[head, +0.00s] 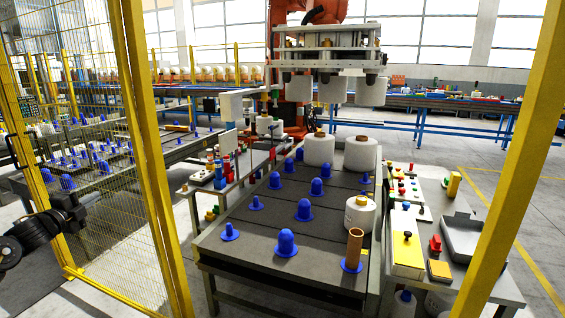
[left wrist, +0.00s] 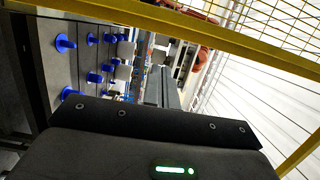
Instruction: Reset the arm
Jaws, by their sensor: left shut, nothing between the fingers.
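My left arm comes in at the left edge of the head view. Its dark left gripper (head: 72,208) is shut and empty in front of the yellow mesh fence, well left of the central table (head: 215,252). In the left wrist view my dark gripper body with a green light fills the bottom, and its fingertips cannot be made out. My right gripper is not in view.
Yellow fence posts (head: 150,150) and (head: 515,150) frame the opening before the table. On the table are blue pegs (head: 286,243), white yarn bobbins (head: 360,212) and a brown tube (head: 354,248). An orange robot (head: 322,12) holds a bobbin rack (head: 325,55). A side table (head: 455,265) stands right.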

